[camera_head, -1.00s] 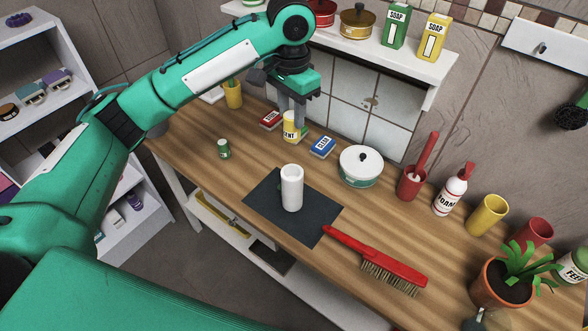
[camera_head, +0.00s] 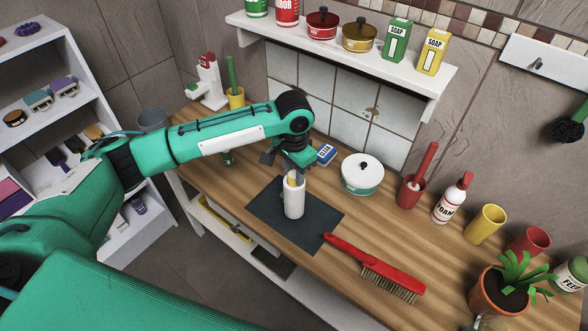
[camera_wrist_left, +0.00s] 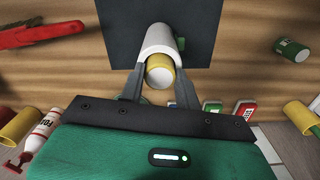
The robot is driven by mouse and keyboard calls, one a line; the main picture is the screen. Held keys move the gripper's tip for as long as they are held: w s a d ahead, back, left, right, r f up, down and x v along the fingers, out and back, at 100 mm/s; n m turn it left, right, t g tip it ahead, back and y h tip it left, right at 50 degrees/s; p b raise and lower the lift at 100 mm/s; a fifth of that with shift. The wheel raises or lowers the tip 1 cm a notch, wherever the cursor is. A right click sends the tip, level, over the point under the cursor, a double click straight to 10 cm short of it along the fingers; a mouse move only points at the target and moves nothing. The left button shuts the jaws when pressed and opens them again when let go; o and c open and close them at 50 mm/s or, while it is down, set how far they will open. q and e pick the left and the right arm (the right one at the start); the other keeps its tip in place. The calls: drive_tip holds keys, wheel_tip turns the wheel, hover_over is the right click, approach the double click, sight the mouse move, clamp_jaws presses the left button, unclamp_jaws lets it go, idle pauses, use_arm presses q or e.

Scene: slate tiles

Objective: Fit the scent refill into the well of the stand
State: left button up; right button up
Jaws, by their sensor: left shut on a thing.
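The scent refill (camera_head: 291,181) is a small yellow cylinder, and its yellow end (camera_wrist_left: 160,74) shows in the left wrist view. My left gripper (camera_head: 288,172) is shut on it, with a finger on each side. The stand (camera_head: 294,201) is a white upright cylinder on a dark mat; its white wall (camera_wrist_left: 159,40) also shows in the left wrist view. The refill is at the stand's open top and lines up closely with it. I cannot tell how deep its lower end is, as the gripper and the rim hide it. My right gripper is not in view.
The dark mat (camera_head: 319,222) has free room around the stand. A red brush (camera_head: 378,268) lies at its right corner. A white lidded pot (camera_head: 362,173) and a blue box (camera_head: 326,154) stand behind. A green can (camera_head: 228,159) is left of my gripper.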

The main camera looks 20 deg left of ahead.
sight(294, 175)
use_arm(q)
drive_tip(key=o, duration=1)
drive_tip(key=shift+f, duration=0.1)
drive_tip(key=shift+c, duration=0.2)
drive_tip(key=shift+r, duration=0.5)
wheel_tip(294, 175, up, 11)
drive_tip(key=b, duration=0.2)
drive_tip(key=shift+r, duration=0.2)
